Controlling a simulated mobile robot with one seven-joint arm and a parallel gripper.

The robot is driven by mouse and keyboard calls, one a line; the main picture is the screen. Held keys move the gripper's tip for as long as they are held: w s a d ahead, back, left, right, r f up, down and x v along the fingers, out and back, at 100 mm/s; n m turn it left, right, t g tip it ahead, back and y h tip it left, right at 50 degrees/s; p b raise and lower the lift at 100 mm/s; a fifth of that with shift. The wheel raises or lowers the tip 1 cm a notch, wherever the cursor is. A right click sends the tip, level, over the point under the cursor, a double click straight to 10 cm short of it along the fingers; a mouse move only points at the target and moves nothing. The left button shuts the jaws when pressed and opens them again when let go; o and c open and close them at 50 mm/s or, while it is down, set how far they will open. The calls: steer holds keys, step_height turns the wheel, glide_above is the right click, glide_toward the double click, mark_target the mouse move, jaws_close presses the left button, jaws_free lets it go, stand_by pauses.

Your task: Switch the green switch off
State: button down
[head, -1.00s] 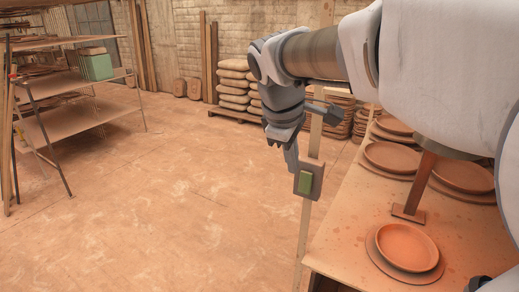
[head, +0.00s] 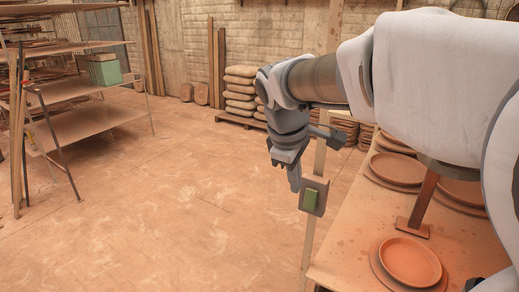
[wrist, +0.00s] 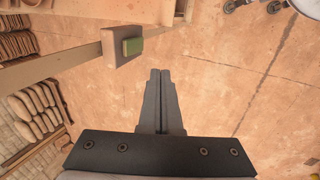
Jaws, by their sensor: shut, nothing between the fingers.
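The green switch (head: 311,199) is a green rocker on a grey box (head: 323,190), fixed to an upright wooden post (head: 307,240). My gripper (head: 294,184) is shut and empty, pointing down just to the left of the switch box in the head view. In the wrist view the green switch (wrist: 132,46) shows on the box (wrist: 115,47) at the upper left. My shut fingertips (wrist: 160,72) are below and to the right of it there, apart from it. Which way the rocker is tipped I cannot tell.
A table (head: 455,235) with clay plates (head: 410,262) stands to the right of the post, under my arm. Shelving (head: 90,121) is at the left and stacked sacks (head: 240,95) are at the back. The floor left of the post is clear.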

mark_target(305, 202)
steer(key=shift+s+f+p, duration=0.1)
steer(key=shift+f+p, duration=0.1)
steer(key=shift+p, duration=0.1)
steer(key=shift+w+d+f+p, duration=0.15)
steer(key=shift+w+d+f, duration=0.7)
steer(key=shift+f, duration=0.85)
steer(key=shift+w+d+f+p, duration=0.1)
steer(key=shift+w+d+f, duration=0.45)
steer(key=shift+w+f, duration=0.85)
steer(key=shift+w+d+f+p, duration=0.15)
steer(key=shift+w+d+f, duration=0.55)
steer(key=shift+f, duration=1.25)
steer(key=shift+f, duration=0.1)
